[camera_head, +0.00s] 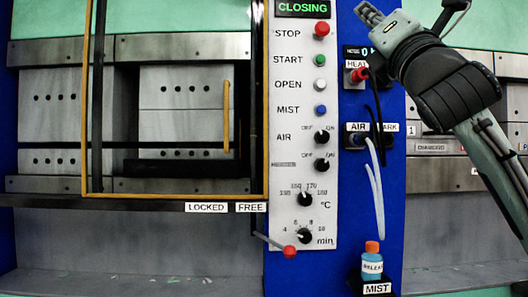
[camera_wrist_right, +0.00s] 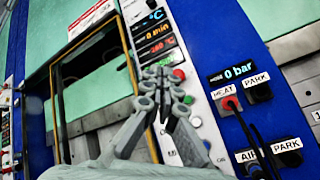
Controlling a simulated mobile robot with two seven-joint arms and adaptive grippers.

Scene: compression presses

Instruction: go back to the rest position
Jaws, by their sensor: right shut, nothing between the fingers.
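My right gripper (camera_head: 371,16) is at the upper right of the head view, in front of the blue panel beside the white control panel (camera_head: 299,180). Its fingers are shut and hold nothing. In the right wrist view the closed fingers (camera_wrist_right: 160,82) point up, in front of the control panel's buttons and displays. My left gripper is in neither view. The display (camera_head: 303,8) at the top of the panel reads CLOSING.
The press (camera_head: 187,110) stands at left with a yellow-framed guard (camera_head: 265,130). A red-knobbed lever (camera_head: 289,251) juts out below the panel. A RELEASE bottle (camera_head: 372,262) stands in the MIST holder. Cables hang from the HEAT (camera_head: 357,75) and AIR sockets near my right arm.

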